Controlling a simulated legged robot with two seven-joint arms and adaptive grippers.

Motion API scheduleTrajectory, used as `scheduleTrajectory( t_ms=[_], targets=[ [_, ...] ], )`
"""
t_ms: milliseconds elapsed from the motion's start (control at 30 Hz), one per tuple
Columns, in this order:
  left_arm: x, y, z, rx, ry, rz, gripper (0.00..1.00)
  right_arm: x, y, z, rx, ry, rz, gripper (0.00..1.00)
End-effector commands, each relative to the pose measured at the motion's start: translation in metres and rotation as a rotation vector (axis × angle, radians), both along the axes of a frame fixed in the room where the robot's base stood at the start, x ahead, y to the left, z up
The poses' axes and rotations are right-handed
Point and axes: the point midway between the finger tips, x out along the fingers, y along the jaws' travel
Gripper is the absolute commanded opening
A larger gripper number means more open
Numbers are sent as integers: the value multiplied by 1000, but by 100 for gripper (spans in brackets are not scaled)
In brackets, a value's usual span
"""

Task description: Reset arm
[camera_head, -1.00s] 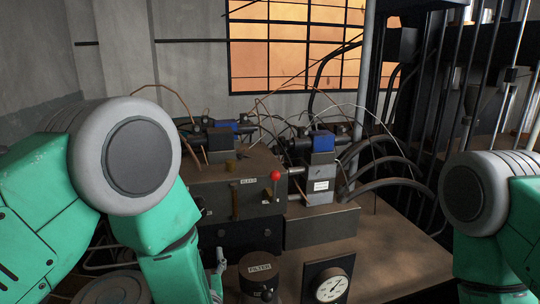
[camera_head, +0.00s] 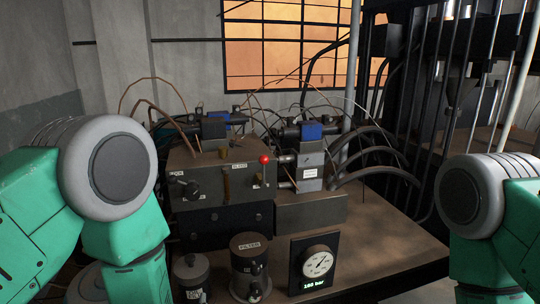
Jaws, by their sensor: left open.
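My left arm (camera_head: 125,245) comes in from the left. It is teal with a large grey round joint, bends at that joint and runs down out of the bottom edge. No fingers of my left gripper show inside the frame. My right arm (camera_head: 500,225) is at the right edge, also teal with a grey round joint. It leaves the frame at the bottom right, and my right gripper does not show. I see nothing held by either arm.
A hydraulic bench (camera_head: 375,245) fills the middle. On it are a valve block (camera_head: 210,163) with a red knob (camera_head: 265,159), a FILTER canister (camera_head: 248,275), a smaller canister (camera_head: 190,275) and a pressure gauge (camera_head: 317,262). Hoses (camera_head: 380,152) and dark frames stand at the right.

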Motion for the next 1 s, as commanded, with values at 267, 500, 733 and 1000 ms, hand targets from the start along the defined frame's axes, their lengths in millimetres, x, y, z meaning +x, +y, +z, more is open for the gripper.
scheduleTrajectory(
  t_ms=[267, 500, 733, 1000],
  targets=[
    [-83, 39, -120, -47, 404, -58, 60, -1, 0, -38, 0, 1, 0, 40],
    [-224, 75, -210, -116, 895, -92, 60, -1, 0, -74, 0, 2, 0, 40],
    [-305, 88, -228, -154, 1152, -96, 60, -1, 0, -88, 0, 1, 0, 40],
    [-315, 89, -227, -159, 1185, -97, 60, -1, 0, -88, 0, 1, 0, 40]
  ],
)
